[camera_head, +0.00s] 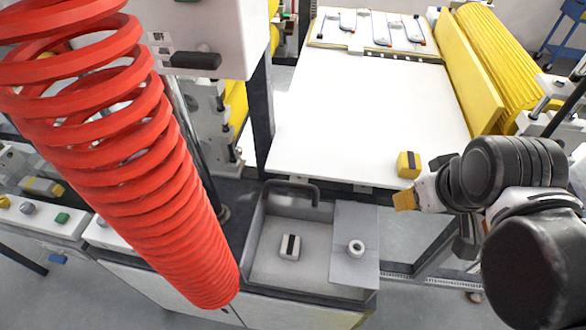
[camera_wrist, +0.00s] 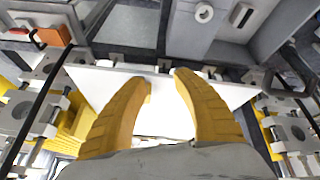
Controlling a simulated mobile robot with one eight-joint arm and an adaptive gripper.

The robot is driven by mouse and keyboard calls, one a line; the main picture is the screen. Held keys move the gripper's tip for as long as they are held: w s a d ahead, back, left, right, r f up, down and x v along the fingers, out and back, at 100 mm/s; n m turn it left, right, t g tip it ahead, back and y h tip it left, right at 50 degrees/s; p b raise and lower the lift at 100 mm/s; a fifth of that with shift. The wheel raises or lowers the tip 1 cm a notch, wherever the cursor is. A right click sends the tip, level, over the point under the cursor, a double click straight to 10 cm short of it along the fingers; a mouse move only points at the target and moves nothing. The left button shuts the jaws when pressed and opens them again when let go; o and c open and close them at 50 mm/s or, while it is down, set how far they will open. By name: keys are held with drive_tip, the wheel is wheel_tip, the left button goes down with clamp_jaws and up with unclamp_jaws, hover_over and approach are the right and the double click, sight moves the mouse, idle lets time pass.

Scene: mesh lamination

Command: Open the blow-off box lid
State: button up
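The blow-off box (camera_head: 255,225) is a grey metal box at the lower middle of the head view. A flat grey lid panel (camera_head: 350,272) with a round white knob (camera_head: 356,247) covers its right part. The left part of the box is uncovered. The knob also shows at the top of the wrist view (camera_wrist: 204,13). My gripper (camera_head: 404,201) is to the right of and above the lid, apart from it. In the wrist view my yellow fingers (camera_wrist: 163,85) are spread with nothing between them.
A pale block with a dark stripe (camera_head: 289,247) lies inside the box. A dark bent tube (camera_head: 292,187) stands at its back edge. A yellow block (camera_head: 408,165) sits on the white table (camera_head: 365,110) close to my gripper. A red coiled hose (camera_head: 135,150) hangs at left.

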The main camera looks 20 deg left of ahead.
drive_tip(key=w+a+r+n+g+p, duration=0.1)
drive_tip(key=a+r+n+g+p, duration=0.1)
drive_tip(key=a+r+n+p, duration=0.4)
drive_tip(key=n+g+p, duration=0.2)
drive_tip(key=n+p, duration=0.6)
drive_tip(key=p, duration=0.2)
approach(291, 183)
drive_tip(key=shift+h, duration=0.3)
drive_tip(key=f, duration=0.3)
drive_tip(key=f+b, duration=0.1)
drive_tip(key=f, duration=0.2)
drive_tip(key=w+f+b, duration=0.1)
drive_tip(key=f, duration=0.2)
drive_tip(key=shift+w+a+f, duration=0.1)
drive_tip(key=shift+a+f, duration=0.1)
drive_tip(key=shift+a, duration=0.2)
clamp_jaws()
